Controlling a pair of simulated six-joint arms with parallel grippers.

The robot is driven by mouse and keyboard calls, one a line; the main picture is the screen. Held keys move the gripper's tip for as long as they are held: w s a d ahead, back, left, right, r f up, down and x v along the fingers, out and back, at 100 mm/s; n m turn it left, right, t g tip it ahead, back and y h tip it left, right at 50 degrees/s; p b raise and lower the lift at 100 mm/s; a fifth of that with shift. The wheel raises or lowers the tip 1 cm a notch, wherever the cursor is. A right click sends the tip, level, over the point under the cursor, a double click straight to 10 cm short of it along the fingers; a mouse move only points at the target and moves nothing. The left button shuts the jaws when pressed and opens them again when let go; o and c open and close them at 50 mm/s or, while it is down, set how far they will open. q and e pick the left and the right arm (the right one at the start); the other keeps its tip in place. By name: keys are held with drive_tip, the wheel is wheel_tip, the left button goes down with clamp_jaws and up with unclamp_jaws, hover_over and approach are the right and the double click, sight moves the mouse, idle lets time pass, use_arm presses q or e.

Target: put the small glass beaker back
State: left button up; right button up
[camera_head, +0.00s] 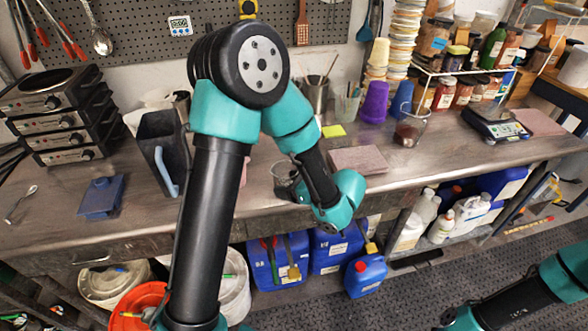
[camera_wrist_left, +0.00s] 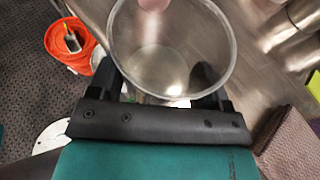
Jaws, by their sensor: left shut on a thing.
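The small glass beaker (camera_wrist_left: 172,50) is clear and fills the top middle of the left wrist view, between my left fingers. In the head view the beaker (camera_head: 281,172) shows in part over the front of the steel bench (camera_head: 240,205), partly hidden by my arm. My left gripper (camera_head: 290,188) is shut on it; its two fingers also show in the left wrist view (camera_wrist_left: 165,88). Whether the beaker touches the bench, I cannot tell. My right arm shows only at the bottom right, and its gripper is out of view.
A pinkish slab (camera_head: 357,160) lies right of the gripper. Another glass beaker (camera_head: 410,127) with dark contents stands farther right, near a scale (camera_head: 494,124). An orange bucket (camera_wrist_left: 70,42) stands below the bench.

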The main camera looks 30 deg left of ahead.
idle(0.3)
use_arm(q)
drive_tip(key=w+a, duration=0.2)
drive_tip(key=w, duration=0.2)
drive_tip(key=w+a+f, duration=0.1)
drive_tip(key=w+a, duration=0.2)
drive_tip(key=w, duration=0.1)
drive_tip(key=w+a, duration=0.3)
drive_tip(key=w, duration=0.2)
drive_tip(key=shift+f, duration=0.2)
drive_tip(key=shift+w+a, duration=0.1)
drive_tip(key=shift+w, duration=0.05)
drive_tip(key=shift+w+a+f, duration=0.1)
drive_tip(key=shift+w+f, duration=0.05)
drive_tip(key=shift+f, duration=1.65)
drive_tip(key=shift+f, duration=0.1)
drive_tip(key=o, duration=1.1)
